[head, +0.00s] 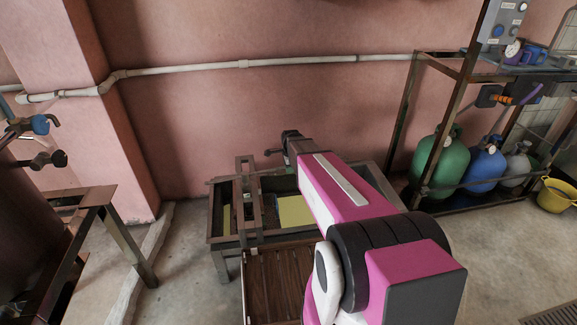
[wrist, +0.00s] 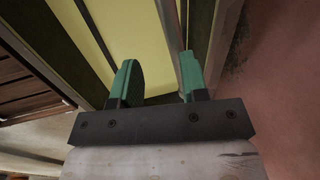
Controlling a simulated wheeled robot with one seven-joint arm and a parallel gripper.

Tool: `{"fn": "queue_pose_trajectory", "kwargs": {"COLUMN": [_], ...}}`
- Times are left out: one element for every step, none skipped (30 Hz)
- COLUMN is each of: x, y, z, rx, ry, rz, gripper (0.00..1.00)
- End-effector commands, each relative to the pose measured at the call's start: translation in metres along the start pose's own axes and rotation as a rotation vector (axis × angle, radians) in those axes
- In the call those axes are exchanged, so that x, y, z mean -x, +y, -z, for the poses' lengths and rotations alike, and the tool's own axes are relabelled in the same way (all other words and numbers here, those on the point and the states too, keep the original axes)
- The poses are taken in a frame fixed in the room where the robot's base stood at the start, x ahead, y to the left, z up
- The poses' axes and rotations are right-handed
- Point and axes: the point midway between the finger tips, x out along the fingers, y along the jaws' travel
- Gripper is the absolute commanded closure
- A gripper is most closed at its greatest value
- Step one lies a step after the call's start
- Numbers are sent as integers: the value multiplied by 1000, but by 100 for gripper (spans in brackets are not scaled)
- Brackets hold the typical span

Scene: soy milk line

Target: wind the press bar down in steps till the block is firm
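The press stands against the pink wall in the head view. It is a low dark metal trough (head: 222,241) with a raised brown frame (head: 241,205) across its left part. A flat pale yellow surface (head: 295,211) shows inside the trough, and I cannot tell if it is the block. My arm covers the trough's right part. In the wrist view my gripper (wrist: 159,72) is open, its two green fingers apart over a yellow surface (wrist: 120,45). A narrow grey-brown bar (wrist: 169,30) runs close by the right finger; I cannot tell if they touch. No press bar is clearly identifiable.
A slatted wooden top (head: 272,285) lies in front of the trough. A metal table (head: 95,196) stands at left. A rack with a green gas cylinder (head: 446,165) and a blue one (head: 484,166) stands at right, near a yellow bucket (head: 556,196).

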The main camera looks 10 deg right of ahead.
Motion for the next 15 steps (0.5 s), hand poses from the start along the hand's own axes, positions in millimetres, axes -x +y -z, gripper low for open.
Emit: {"fn": "queue_pose_trajectory", "kwargs": {"x": [-2,-2,-1,-1,0,1,2,4,7,9,11,13,15,17,20], "y": [0,0,0,0,0,0,0,0,0,0,0,0,0,0,0], "z": [0,1,0,0,0,0,0,0,0,0,0,0,0,0,0], "rx": [0,0,-2,-2,-2,-1,-1,-1,-1,-1,-1,-1,0,0,0], "ry": [1,1,0,0,0,0,0,0,0,0,0,0,0,0,0], "rz": [-3,-4,-1,-1,-1,-1,-1,-1,0,0,0,1,1,1,1], "gripper": [59,59,59,59,59,59,59,59,59,59,59,59,59,59,59]}}
